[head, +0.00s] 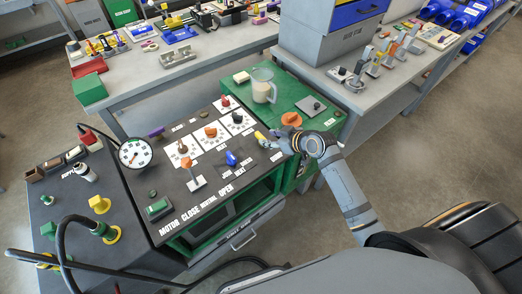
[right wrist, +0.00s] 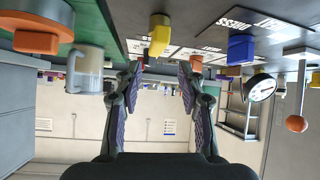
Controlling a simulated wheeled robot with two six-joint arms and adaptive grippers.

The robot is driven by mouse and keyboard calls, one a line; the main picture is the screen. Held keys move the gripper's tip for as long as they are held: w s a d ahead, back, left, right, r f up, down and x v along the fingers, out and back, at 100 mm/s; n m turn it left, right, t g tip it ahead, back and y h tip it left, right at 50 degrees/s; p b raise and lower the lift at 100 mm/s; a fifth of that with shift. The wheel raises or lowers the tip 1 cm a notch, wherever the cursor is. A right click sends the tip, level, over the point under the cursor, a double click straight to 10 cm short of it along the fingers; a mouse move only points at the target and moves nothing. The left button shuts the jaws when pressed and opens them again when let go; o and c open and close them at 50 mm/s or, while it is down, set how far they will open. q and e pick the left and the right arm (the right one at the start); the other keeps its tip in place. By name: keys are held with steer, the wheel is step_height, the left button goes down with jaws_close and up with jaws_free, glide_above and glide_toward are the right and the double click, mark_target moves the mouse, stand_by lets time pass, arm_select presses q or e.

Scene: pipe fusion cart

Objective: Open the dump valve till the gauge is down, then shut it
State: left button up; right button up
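The round white gauge (head: 135,153) stands at the left back of the black control panel (head: 160,222). It also shows in the right wrist view (right wrist: 262,87); its reading is too small to tell. A yellow knob (head: 261,136) is at the panel's right edge, and a blue knob (head: 231,158) is left of it. I cannot read which is the dump valve. My right gripper (head: 276,139) is just right of the yellow knob. In the upside-down right wrist view it is open and empty, with the yellow knob (right wrist: 160,35) ahead, apparently untouched. My left gripper is out of view.
An orange-handled lever (head: 189,167) and several orange and red knobs stand on the panel. A clear jug (head: 263,85) and an orange disc (head: 291,119) are on the green top behind the gripper. Black cables (head: 62,250) loop at the left. Grey benches stand behind.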

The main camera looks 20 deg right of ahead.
mark_target(262, 137)
steer(key=s+f+t+b, duration=0.1)
steer(key=t+b, duration=0.1)
steer(key=b, duration=0.2)
steer(key=s+f+m+t+y+b, duration=0.1)
steer(key=s+f+t+b, duration=0.1)
steer(key=b, duration=0.2)
steer(key=s+d+f+t+b, duration=0.1)
steer(key=f+t+b, duration=0.1)
steer(key=b, duration=0.2)
steer(key=shift+s+f+m+y+b, duration=0.15)
steer(key=shift+s+m+y+b, duration=0.15)
steer(key=shift+s+y, duration=0.1)
steer(key=shift+s+d+r+t+b, duration=0.25)
steer(key=shift+t+b, duration=0.1)
steer(key=shift+t, duration=0.25)
steer(key=shift+s+r+m, duration=0.1)
steer(key=shift+r+m, duration=0.1)
steer(key=shift+m, duration=0.1)
steer(key=shift+d+r, duration=0.1)
steer(key=shift+r, duration=0.05)
steer(key=shift+w, duration=0.2)
steer(key=p+x, duration=0.1)
steer(key=x, duration=0.9)
steer(key=shift+w, duration=0.1)
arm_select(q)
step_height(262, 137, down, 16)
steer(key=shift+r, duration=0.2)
